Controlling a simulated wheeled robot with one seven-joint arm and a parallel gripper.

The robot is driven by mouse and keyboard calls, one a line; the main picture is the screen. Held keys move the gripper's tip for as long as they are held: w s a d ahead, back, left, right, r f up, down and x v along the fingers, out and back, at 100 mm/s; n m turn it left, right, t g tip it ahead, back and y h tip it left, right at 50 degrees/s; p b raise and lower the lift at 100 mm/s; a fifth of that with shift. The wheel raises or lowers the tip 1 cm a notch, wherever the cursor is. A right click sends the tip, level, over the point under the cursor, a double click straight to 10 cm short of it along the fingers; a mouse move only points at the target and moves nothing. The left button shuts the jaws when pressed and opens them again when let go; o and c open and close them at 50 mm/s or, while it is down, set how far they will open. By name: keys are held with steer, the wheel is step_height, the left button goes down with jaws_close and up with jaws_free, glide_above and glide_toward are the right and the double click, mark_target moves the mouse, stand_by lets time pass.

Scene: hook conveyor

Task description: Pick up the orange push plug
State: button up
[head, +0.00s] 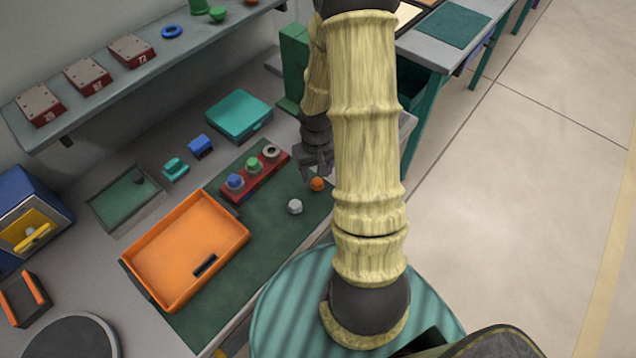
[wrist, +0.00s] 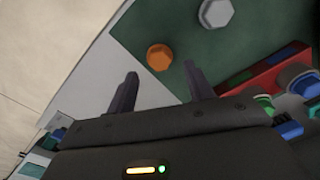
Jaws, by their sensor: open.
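The orange push plug (head: 317,184) lies on the dark green mat (head: 215,315) near its right end. In the wrist view the plug (wrist: 159,57) shows a round, faceted orange top, ahead of and roughly between the two fingertips. My gripper (head: 316,172) is beside the plug in the head view, just above and left of it in the picture. In the wrist view my gripper (wrist: 161,82) is open, with its two dark fingers spread and nothing between them. I cannot tell how high the fingers are above the mat.
A grey plug (head: 295,206) lies on the mat nearby. A red block (head: 250,172) holds a blue, a green and a grey-ringed piece. An orange tray (head: 190,245) stands left of them. A teal box (head: 239,114) and a green post (head: 293,65) stand behind.

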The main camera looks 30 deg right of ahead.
mark_target(316, 179)
steer(key=shift+w+f+p, duration=0.2)
steer(key=shift+f+p, duration=0.1)
steer(key=shift+f, duration=1.05)
steer(key=shift+w+f+p, duration=0.15)
steer(key=shift+f+p, duration=0.15)
steer(key=shift+f, duration=1)
steer(key=shift+s, duration=0.2)
steer(key=c, duration=0.9)
